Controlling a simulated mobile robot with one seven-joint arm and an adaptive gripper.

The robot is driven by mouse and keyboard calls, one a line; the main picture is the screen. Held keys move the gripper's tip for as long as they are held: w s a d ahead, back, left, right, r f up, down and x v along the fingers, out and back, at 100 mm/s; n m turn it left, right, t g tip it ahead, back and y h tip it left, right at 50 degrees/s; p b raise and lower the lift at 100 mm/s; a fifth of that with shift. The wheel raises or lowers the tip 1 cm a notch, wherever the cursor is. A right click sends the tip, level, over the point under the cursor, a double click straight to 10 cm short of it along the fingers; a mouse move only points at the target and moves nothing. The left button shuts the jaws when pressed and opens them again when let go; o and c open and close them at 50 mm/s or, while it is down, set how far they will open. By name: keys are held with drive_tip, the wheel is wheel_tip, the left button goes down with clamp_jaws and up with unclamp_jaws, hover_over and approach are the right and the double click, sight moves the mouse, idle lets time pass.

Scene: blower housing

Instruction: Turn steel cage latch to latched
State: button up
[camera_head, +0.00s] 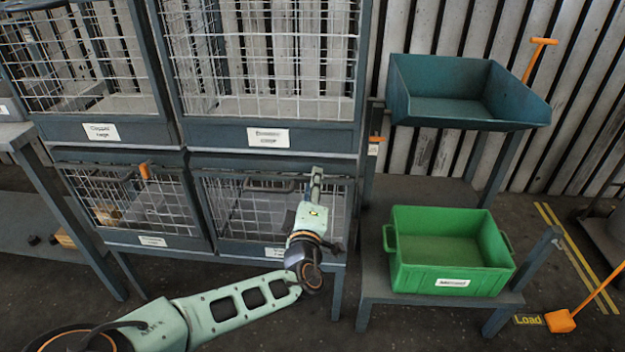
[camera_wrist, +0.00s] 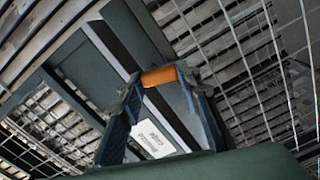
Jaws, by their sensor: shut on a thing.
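The lower right cage (camera_head: 250,205) has a wire-mesh front in a dark frame; I take it for the steel cage, but its label (camera_head: 275,252) is partly hidden by my arm and cannot be read. My gripper (camera_head: 316,175) is at the top right of this cage's front. In the wrist view, my gripper (camera_wrist: 160,88) is shut on an orange latch handle (camera_wrist: 158,75), with a finger at each end of it. In the head view the latch is hidden behind my gripper. I cannot tell the latch's exact angle.
The lower left cage has its own orange latch (camera_head: 145,170). Two larger cages stand above. To the right are a green bin (camera_head: 450,255) on a low stand and a teal tray (camera_head: 455,95) behind it. An orange-bladed tool (camera_head: 560,320) lies at the far right.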

drive_tip(key=shift+d+f+n+p, duration=0.1)
drive_tip(key=shift+n+p, duration=0.25)
drive_tip(key=shift+n, duration=1.35)
drive_tip(key=o, duration=1.2)
drive_tip(key=shift+c, duration=0.2)
drive_tip(key=s, duration=0.7)
drive_tip(key=shift+s, duration=0.25)
